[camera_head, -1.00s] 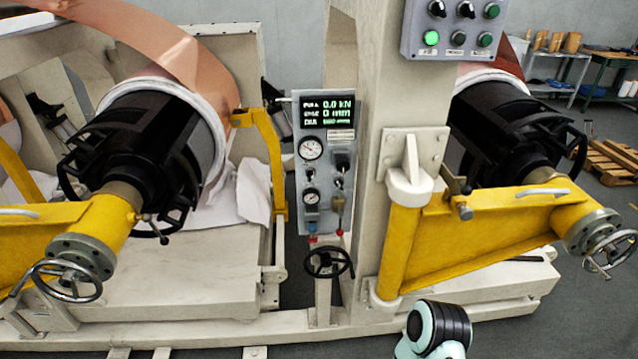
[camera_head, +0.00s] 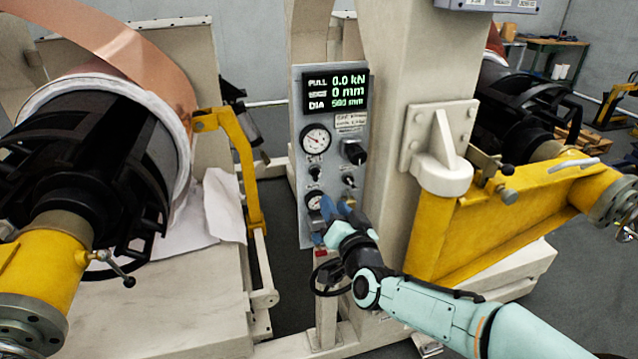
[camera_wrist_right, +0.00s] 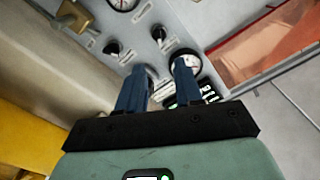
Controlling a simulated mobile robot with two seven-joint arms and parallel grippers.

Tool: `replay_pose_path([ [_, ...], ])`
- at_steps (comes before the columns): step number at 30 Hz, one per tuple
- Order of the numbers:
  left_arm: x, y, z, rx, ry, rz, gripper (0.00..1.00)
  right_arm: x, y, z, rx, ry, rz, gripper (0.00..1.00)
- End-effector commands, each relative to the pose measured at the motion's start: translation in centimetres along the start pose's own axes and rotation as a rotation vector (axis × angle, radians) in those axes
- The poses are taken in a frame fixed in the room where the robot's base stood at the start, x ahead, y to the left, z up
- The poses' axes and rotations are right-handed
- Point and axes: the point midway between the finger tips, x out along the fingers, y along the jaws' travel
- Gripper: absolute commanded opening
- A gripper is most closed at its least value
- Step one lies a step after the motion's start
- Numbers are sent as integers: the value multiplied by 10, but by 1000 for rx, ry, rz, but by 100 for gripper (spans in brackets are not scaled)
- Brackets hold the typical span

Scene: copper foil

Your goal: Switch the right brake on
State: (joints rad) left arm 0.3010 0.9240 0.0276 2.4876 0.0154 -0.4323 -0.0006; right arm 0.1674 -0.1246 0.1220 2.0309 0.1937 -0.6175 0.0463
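A grey control panel (camera_head: 303,130) stands left of the cream column. It carries a lit display (camera_head: 335,90), a large gauge (camera_head: 315,139), a small gauge (camera_head: 314,202) and black knobs (camera_head: 354,152). Which control is the right brake cannot be read. My right gripper (camera_head: 338,212) is in front of the panel's lower right, fingers apart and empty, hiding controls there. In the right wrist view, the open gripper (camera_wrist_right: 161,82) faces the panel; two black knobs (camera_wrist_right: 112,47) and a brass-coloured handle (camera_wrist_right: 72,15) lie beyond the fingertips. My left gripper is not in view.
A dark handwheel (camera_head: 328,277) is below the gripper. A copper foil roll (camera_head: 110,45) and yellow bracket (camera_head: 240,150) stand left. Open floor lies between the roll's base and panel.

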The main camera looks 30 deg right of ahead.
Motion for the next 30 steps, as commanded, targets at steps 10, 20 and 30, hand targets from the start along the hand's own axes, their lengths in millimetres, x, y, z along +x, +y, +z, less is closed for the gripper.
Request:
replay_pose_path([
  [10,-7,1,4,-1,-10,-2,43,73,1,2,-1,-4,2,35],
  [20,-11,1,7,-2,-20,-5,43,116,1,2,-1,-4,2,35],
  [30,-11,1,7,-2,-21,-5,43,120,1,2,-2,-5,2,35],
])
